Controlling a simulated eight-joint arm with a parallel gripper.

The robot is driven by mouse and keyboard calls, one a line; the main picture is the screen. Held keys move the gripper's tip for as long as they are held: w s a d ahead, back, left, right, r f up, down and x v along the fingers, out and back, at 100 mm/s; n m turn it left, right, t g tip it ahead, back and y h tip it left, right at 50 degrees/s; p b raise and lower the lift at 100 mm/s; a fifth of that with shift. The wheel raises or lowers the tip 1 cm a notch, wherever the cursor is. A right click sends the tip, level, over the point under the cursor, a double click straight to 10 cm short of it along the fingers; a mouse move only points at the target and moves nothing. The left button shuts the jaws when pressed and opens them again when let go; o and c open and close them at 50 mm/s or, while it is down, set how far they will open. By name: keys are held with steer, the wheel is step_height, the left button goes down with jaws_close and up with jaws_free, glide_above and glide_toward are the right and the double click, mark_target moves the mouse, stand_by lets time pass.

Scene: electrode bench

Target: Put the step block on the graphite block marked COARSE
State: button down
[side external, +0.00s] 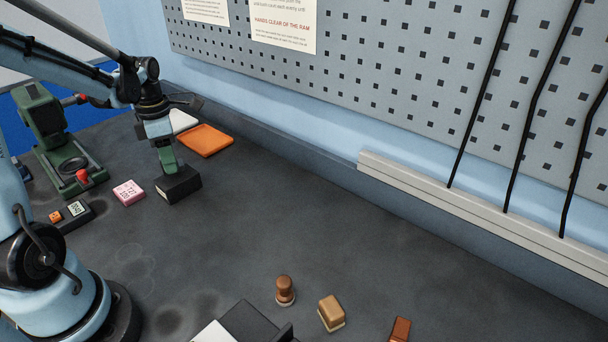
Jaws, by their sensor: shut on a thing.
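My gripper (160,137) points down at the left of the bench and is shut on a green piece (168,160), which looks like the step block. The green piece is upright, with its lower end at the top of a black block (183,187). I cannot tell whether it rests on that block or hangs just above it. The black block looks like a graphite block and has a pale label on its left face, too small to read. The jaws hide the upper part of the green piece.
A pink block (128,192) lies left of the black block, and an orange tray (206,140) and a white item (183,121) lie behind. A green press (62,145) stands at left. A brown stamp (285,290) and a tan block (331,313) are in front. The bench middle is clear.

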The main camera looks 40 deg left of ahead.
steer(key=shift+f, duration=0.75)
steer(key=c, duration=0.7)
jaws_free()
steer(key=shift+f, duration=0.15)
step_height(320, 180, up, 12)
steer(key=shift+f, duration=0.1)
steer(key=d+f+m+t, duration=0.1)
steer(key=d+m+t, duration=0.1)
steer(key=d+m, duration=0.4)
steer(key=d+f+m+t, duration=0.1)
steer(key=d+m, duration=0.6)
steer(key=m, duration=0.8)
steer(key=d+f+m+t, duration=0.1)
steer(key=d+m+t, duration=0.3)
steer(key=d+m, duration=0.3)
steer(key=shift+s+d+f+m, duration=0.1)
steer(key=shift+m, duration=0.8)
steer(key=shift+s+m, duration=0.1)
steer(key=shift+m, duration=0.8)
